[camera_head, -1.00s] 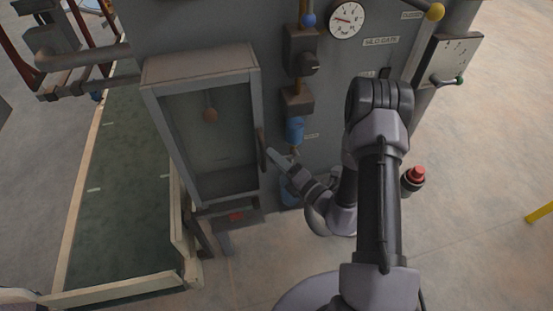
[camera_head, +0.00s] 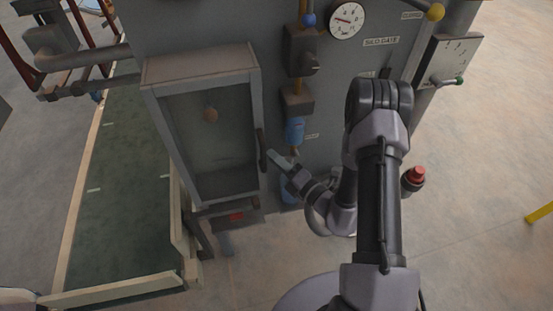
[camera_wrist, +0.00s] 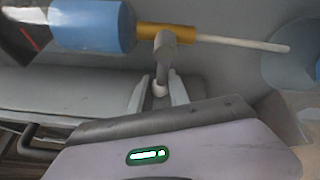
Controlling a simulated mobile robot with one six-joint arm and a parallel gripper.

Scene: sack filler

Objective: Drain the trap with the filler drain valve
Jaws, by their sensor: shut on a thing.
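The blue trap bowl (camera_head: 295,131) hangs in the pipe line on the grey panel, right of the glazed cabinet. It also shows in the wrist view (camera_wrist: 92,25). At its end is the brass drain valve (camera_wrist: 165,36), with a grey lever (camera_wrist: 168,62) ending in a pale knob. My gripper (camera_wrist: 160,90) is shut on the lever's knob end. In the head view my gripper (camera_head: 273,158) reaches in just below the trap. A pale drain tube (camera_wrist: 245,43) runs from the valve towards a blue container (camera_wrist: 297,58). The head view is too small to show the valve clearly.
The glazed cabinet (camera_head: 153,73) stands close left of my gripper, its dark handle (camera_head: 261,145) near the fingers. A blue container (camera_head: 288,192) stands below the trap. A red button (camera_head: 416,174) is right of my arm. Open floor lies in front.

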